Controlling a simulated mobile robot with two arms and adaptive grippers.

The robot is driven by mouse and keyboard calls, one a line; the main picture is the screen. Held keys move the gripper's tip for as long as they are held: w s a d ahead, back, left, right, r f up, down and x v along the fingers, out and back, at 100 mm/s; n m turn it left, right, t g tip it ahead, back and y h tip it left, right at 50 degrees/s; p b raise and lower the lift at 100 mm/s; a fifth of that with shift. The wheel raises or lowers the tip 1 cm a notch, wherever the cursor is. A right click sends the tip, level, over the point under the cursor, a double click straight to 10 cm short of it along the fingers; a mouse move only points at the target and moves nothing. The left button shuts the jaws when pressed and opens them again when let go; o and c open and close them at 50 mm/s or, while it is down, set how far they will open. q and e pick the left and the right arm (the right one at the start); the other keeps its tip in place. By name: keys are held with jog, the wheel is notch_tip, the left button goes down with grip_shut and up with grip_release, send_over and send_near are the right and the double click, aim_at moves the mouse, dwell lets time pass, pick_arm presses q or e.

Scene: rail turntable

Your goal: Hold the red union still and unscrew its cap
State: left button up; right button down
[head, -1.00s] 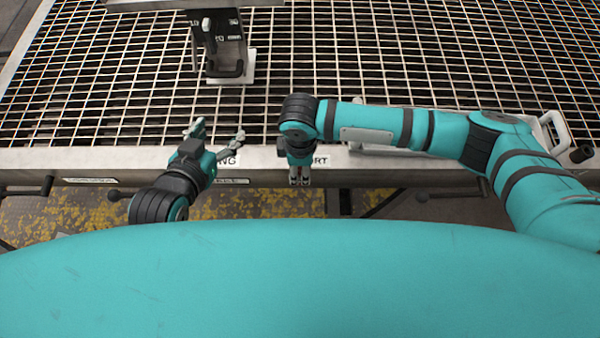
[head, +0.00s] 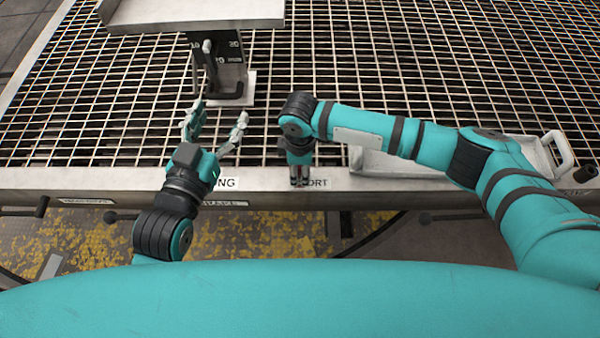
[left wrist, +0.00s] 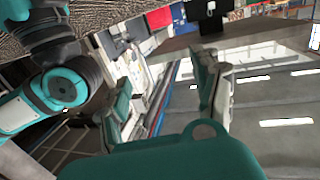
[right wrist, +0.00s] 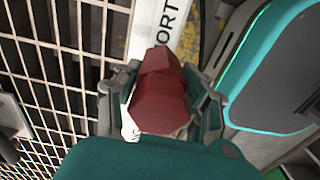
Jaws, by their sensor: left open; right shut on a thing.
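The red union (right wrist: 160,95) is in the right wrist view, between the fingers of my right gripper (right wrist: 165,105), which is shut on it. It has a faceted body; I cannot tell where its cap begins. In the head view my right gripper (head: 298,183) points down over the table's front edge, and the union is hidden there. My left gripper (head: 218,118) is open and empty over the grating, left of the right gripper and apart from it. In the left wrist view its spread fingers (left wrist: 165,100) have only background between them.
The table is a metal grating (head: 400,70) with a labelled front rim (head: 100,180). A black post on a white base (head: 237,90) stands behind my left gripper, under a grey tray (head: 190,15). A pale tray with a handle (head: 535,150) lies at the right, partly behind my right arm.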

jog(key=shift+w+f+b, duration=0.2)
jog(key=shift+w+b, duration=0.1)
jog(key=shift+w, duration=0.5)
jog(key=shift+w+f, duration=0.1)
jog(key=shift+w, duration=0.4)
pick_arm(q)
notch_tip(320, 180, up, 9)
jog(key=s+d+t+h+b, duration=0.1)
jog(key=t+h, duration=0.1)
jog(key=t, duration=0.3)
jog(key=shift+f, duration=0.15)
pick_arm(e)
jog(key=shift+w+f, duration=0.2)
jog(key=shift+w, duration=0.75)
pick_arm(q)
jog(key=shift+s+r+t+b, duration=0.4)
jog(key=shift+r+t, duration=0.2)
jog(key=shift+t, duration=0.1)
pick_arm(e)
jog(key=shift+f, duration=0.65)
pick_arm(q)
jog(key=shift+r, duration=0.1)
jog(key=shift+o, duration=0.2)
pick_arm(e)
jog(key=shift+s+f, duration=0.1)
